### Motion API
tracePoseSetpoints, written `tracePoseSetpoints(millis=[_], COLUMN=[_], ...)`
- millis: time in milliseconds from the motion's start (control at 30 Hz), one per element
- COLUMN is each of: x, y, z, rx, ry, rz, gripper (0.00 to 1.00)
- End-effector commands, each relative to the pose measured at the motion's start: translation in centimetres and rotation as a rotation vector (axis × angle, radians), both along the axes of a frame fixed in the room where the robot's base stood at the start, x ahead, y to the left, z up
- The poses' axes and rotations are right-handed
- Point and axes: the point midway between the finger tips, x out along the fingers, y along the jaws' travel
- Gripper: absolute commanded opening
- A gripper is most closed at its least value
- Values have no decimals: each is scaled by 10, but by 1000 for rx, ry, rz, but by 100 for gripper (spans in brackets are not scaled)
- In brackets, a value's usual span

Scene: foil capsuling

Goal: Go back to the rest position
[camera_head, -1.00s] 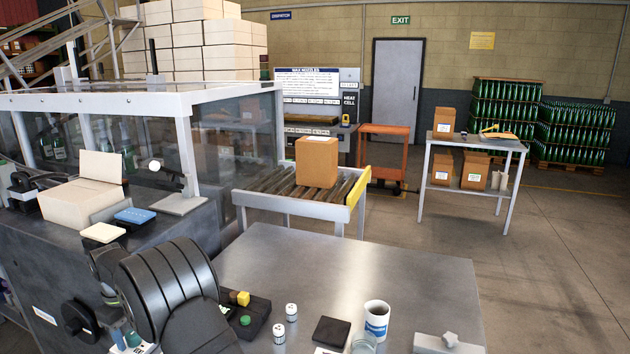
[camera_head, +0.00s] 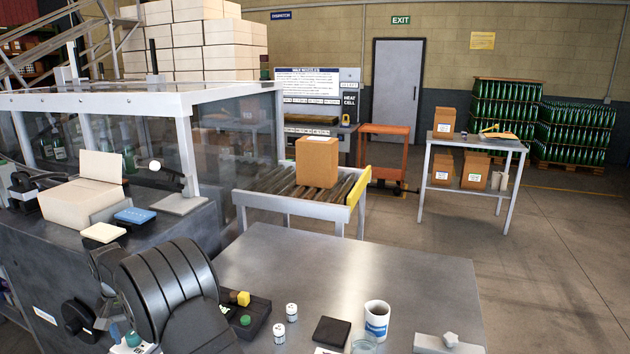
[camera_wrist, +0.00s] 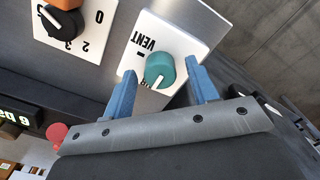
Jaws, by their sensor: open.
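In the wrist view my gripper (camera_wrist: 160,92) is open, its two blue fingers on either side of a teal knob (camera_wrist: 160,70). The knob sits on a white plate marked VENT (camera_wrist: 143,38). Whether the fingers touch the knob cannot be told. In the head view my dark arm (camera_head: 165,295) reaches down at the lower left, and the fingers are mostly hidden behind it. A bit of the teal knob (camera_head: 133,338) shows below the arm.
A black numbered dial (camera_wrist: 60,22) is beside the vent plate, with a red button (camera_wrist: 57,131) lower left. A black control box (camera_head: 245,318), white jars, a mug (camera_head: 376,320) and a dark block (camera_head: 332,332) stand on the steel table (camera_head: 320,270). The table's middle is clear.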

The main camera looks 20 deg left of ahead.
Motion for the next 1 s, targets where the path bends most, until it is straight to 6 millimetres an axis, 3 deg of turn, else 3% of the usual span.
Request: tracePoseSetpoints(millis=[500, 1000], x=[0, 0], y=[0, 0], z=[0, 0], rx=[0, 0], ry=[0, 0], rz=[-361, -412], gripper=[53, 53])
